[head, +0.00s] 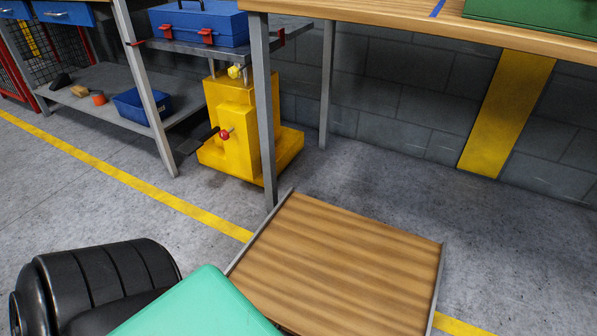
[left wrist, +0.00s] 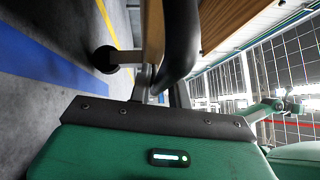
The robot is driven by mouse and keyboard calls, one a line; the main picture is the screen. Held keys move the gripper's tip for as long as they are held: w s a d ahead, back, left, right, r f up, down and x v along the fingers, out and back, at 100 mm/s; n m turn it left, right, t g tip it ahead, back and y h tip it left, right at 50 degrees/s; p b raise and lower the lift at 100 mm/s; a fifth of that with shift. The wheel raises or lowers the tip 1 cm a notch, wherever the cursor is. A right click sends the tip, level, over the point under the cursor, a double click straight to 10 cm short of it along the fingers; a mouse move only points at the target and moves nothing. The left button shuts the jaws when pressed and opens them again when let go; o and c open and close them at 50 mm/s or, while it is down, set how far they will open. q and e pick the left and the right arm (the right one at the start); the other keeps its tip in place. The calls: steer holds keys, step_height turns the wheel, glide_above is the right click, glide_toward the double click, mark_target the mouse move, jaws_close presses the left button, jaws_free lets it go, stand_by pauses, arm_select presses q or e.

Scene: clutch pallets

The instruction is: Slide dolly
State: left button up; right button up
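The dolly (head: 345,262) shows as a flat wood-grain deck with thin grey metal edges, low over the floor at the bottom centre of the head view. Its near end runs behind my green arm part and out of the frame. In the left wrist view, a wood-coloured surface (left wrist: 225,18) lies just beyond a dark curved bar. My left gripper (left wrist: 165,82) is close to these, but its fingertips are hard to make out, so I cannot tell whether it grips anything. My right gripper is in neither view.
A wooden-topped workbench (head: 400,22) with grey legs stands ahead. A yellow machine (head: 240,128) stands beyond the dolly's far left corner. A grey shelf (head: 105,92) holds a blue bin (head: 143,105). The floor right of the dolly (head: 510,250) is clear.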

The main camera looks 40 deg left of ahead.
arm_select(q)
steer(key=shift+o, duration=1.4)
steer(key=p+v, duration=0.2)
steer(key=v, duration=1.1)
steer(key=shift+s+a, duration=0.2)
steer(key=shift+s, duration=0.15)
